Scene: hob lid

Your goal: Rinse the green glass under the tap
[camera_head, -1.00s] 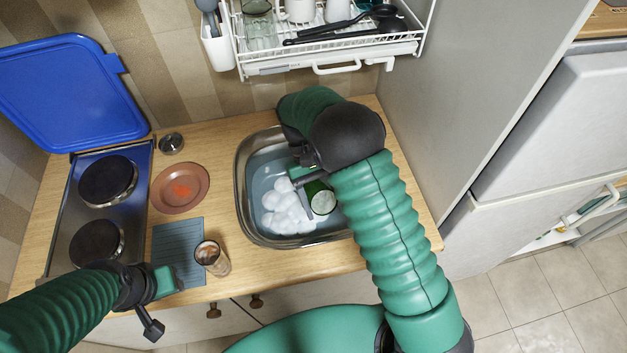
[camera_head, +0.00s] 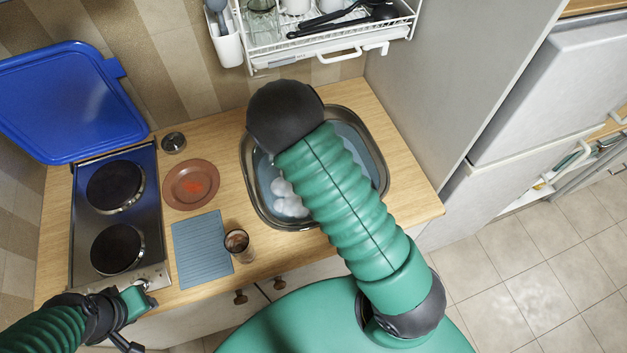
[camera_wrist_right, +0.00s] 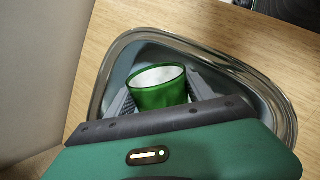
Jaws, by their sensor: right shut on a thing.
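The green glass (camera_wrist_right: 158,90) shows in the right wrist view with its mouth towards the camera and something pale inside. My right gripper (camera_wrist_right: 163,99) is shut on it, one grey finger on each side, over the sink basin. In the head view my right arm hides the glass and gripper. The metal sink (camera_head: 250,190) holds bluish water and white foam (camera_head: 290,206). I cannot make out the tap in either view. My left gripper (camera_head: 132,318) is at the lower left by the counter's front edge, away from the sink; its jaw opening is unclear.
A brown glass (camera_head: 238,246) stands near the front edge beside a grey-blue mat (camera_head: 202,252). A brown plate (camera_head: 175,197), a small metal pot (camera_head: 173,142) and a hob (camera_head: 85,230) with a raised blue lid (camera_head: 65,100) are left. A dish rack (camera_head: 330,50) hangs above.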

